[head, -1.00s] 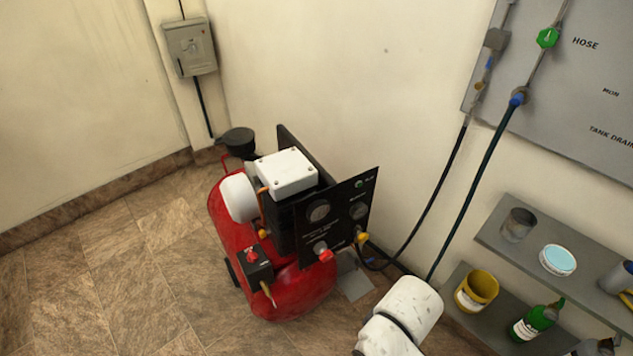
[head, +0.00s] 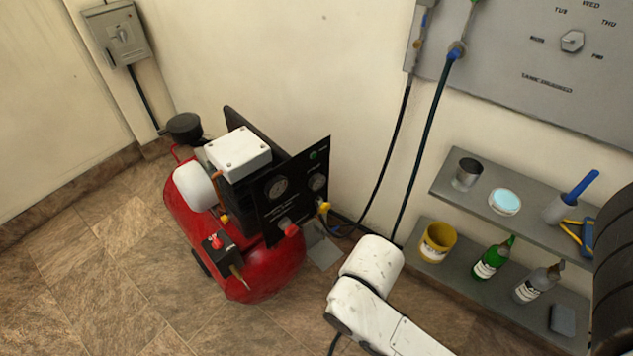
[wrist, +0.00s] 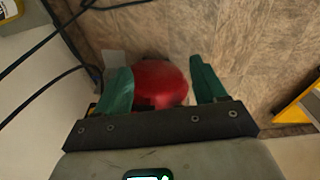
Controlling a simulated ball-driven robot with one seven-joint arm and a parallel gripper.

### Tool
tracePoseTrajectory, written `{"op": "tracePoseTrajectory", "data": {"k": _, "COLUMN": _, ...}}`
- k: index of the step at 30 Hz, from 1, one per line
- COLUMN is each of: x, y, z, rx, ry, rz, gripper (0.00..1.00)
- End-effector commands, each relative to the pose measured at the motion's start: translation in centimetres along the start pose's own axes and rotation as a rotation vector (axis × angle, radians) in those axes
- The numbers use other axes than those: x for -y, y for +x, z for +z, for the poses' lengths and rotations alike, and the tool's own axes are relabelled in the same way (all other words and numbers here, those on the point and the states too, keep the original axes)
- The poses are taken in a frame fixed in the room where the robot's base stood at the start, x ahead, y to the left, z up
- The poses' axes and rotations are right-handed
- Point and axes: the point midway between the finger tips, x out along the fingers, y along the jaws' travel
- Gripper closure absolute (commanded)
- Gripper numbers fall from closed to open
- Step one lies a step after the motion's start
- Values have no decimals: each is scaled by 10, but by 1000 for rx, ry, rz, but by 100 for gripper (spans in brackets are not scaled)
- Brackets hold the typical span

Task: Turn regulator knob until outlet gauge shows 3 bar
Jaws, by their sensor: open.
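The red compressor (head: 265,270) stands on the floor with a black upright panel (head: 282,212) on it. Two round gauges, one at left (head: 276,187) and one at right (head: 318,182), sit on the panel; their readings are too small to tell. A red knob (head: 291,231) and a yellow fitting (head: 324,207) stick out below them. I cannot tell which part is the regulator knob. My gripper (wrist: 160,66) is open, with green fingers apart. A red rounded body, seemingly the compressor tank (wrist: 160,84), shows between and beyond the fingers. The head view does not show my gripper.
Grey shelves (head: 440,190) on the right hold a yellow cup (head: 437,242), a green bottle (head: 493,258) and other items. Dark hoses (head: 424,150) hang from the wall board (head: 520,70) beside the compressor. Tiled floor (head: 110,270) is clear at left.

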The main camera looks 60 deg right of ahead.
Motion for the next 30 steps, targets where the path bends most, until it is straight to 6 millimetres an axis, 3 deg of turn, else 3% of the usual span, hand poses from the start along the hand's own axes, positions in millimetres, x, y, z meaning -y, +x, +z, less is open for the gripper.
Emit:
{"op": "tracePoseTrajectory", "data": {"k": 14, "x": 0, "y": 7, "z": -2, "rx": -15, "ry": -2, "rz": -4, "gripper": 29}}
{"op": "tracePoseTrajectory", "data": {"k": 20, "x": 0, "y": 56, "z": -29, "rx": -179, "ry": -30, "rz": -39, "gripper": 29}}
{"op": "tracePoseTrajectory", "data": {"k": 24, "x": -3, "y": 92, "z": -59, "rx": -370, "ry": -53, "rz": -58, "gripper": 29}}
{"op": "tracePoseTrajectory", "data": {"k": 30, "x": -15, "y": 129, "z": -98, "rx": -642, "ry": -69, "rz": -47, "gripper": 29}}
